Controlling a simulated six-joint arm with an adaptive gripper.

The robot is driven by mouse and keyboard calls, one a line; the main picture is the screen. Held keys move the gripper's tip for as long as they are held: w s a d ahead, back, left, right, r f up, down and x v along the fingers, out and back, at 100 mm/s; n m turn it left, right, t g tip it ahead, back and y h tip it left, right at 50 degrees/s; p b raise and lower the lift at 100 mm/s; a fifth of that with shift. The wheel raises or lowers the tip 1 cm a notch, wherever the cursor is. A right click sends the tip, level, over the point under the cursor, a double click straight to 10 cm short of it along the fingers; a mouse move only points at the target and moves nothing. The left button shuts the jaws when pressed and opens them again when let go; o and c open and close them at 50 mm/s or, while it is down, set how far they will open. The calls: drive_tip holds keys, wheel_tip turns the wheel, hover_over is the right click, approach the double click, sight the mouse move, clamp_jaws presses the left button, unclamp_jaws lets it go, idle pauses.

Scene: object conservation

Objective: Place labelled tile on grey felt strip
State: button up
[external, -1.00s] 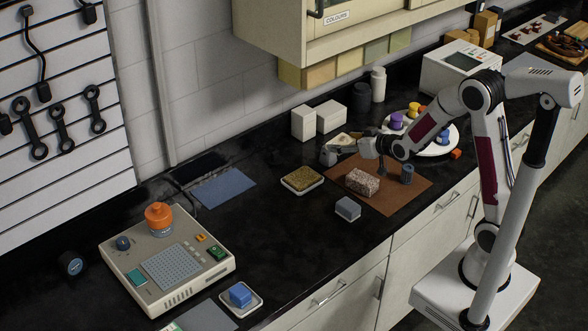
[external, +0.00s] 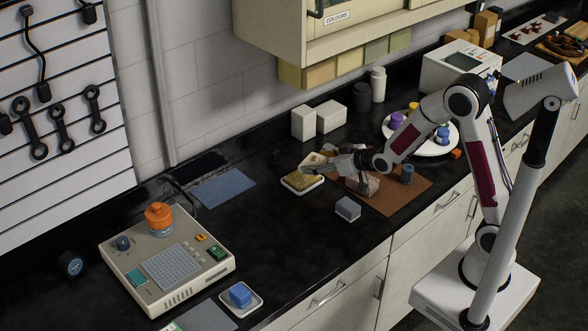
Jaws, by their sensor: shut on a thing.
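My gripper (external: 310,169) reaches left from the arm, low over the right edge of the white tray with a brown sponge-like block. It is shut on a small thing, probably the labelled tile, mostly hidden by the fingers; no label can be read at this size. A flat grey strip (external: 207,316), likely the felt strip, lies at the front left of the bench, cut off by the bottom of the view. It is well apart from my gripper.
The sponge-like block (external: 301,180) and a speckled block (external: 362,185) are close to my gripper. A grey block (external: 348,208) lies in front. An instrument with an orange-capped jar (external: 159,218) and a blue block (external: 240,295) on a dish flank the strip.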

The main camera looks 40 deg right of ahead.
drive_tip(key=a+n+g+y, duration=0.2)
drive_tip(key=a+n+y, duration=0.3)
drive_tip(key=a, duration=2.6)
drive_tip(key=shift+a+y, duration=0.3)
drive_tip(key=shift+w, duration=0.1)
hover_over(240, 239)
drive_tip(key=shift+f, duration=3.1)
drive_tip(key=shift+f, duration=0.15)
drive_tip(key=shift+f, duration=1.7)
drive_tip(key=shift+f, duration=0.2)
